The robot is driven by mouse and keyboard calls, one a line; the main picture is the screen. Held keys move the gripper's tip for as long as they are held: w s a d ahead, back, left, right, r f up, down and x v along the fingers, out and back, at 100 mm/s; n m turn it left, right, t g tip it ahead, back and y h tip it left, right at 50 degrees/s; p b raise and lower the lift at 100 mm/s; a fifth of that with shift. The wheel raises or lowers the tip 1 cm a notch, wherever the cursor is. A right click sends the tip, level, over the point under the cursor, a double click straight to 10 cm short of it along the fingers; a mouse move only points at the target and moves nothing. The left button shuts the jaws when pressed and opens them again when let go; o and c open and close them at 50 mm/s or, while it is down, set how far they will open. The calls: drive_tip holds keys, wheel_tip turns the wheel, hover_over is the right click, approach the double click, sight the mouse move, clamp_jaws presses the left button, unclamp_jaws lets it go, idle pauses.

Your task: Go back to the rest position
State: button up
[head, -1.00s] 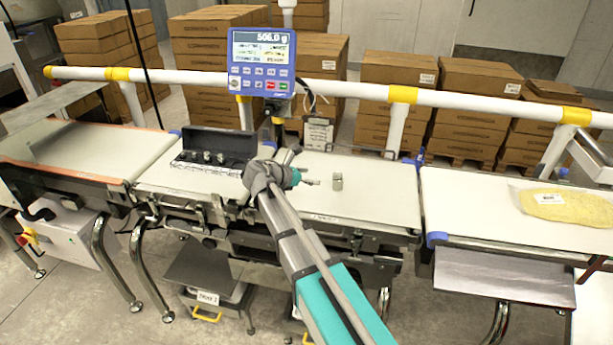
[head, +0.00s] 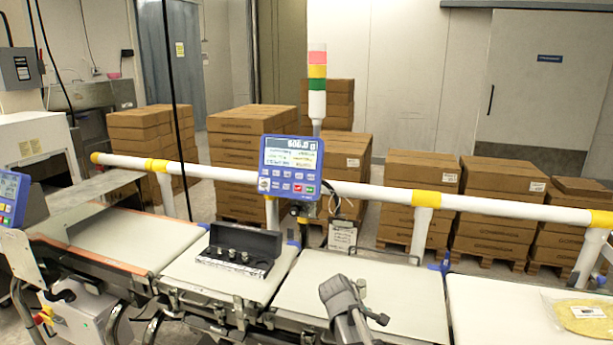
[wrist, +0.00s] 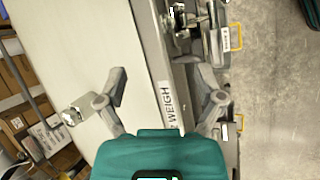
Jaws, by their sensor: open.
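My gripper (wrist: 163,82) is open and empty in the wrist view, its two grey fingers spread wide over the belt edge and the label reading WEIGH. A small metal weight (head: 360,287) stands upright on the white weighing belt (head: 410,295) in the head view. It also shows in the wrist view (wrist: 79,115), left of the left finger and outside the jaws.
A black case (head: 245,243) with several metal weights lies open on the belt to the left. A blue display (head: 290,167) stands behind the belts, near a white rail (head: 370,193). A bag of yellow goods (head: 590,313) lies on the right belt. Stacked cartons (head: 235,150) stand behind.

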drive_tip(key=s+m+g+y+p, duration=0.1)
drive_tip(key=s+m+y+p, duration=0.2)
drive_tip(key=s+m+y, duration=0.3)
drive_tip(key=s+m, duration=0.5)
drive_tip(key=shift+s+r+g, duration=0.25)
drive_tip(key=shift+s+g, duration=0.05)
drive_tip(key=shift+d, duration=0.1)
drive_tip(key=shift+c, duration=0.2)
idle(2.7)
drive_tip(key=c, duration=0.4)
drive_tip(key=shift+o, duration=0.2)
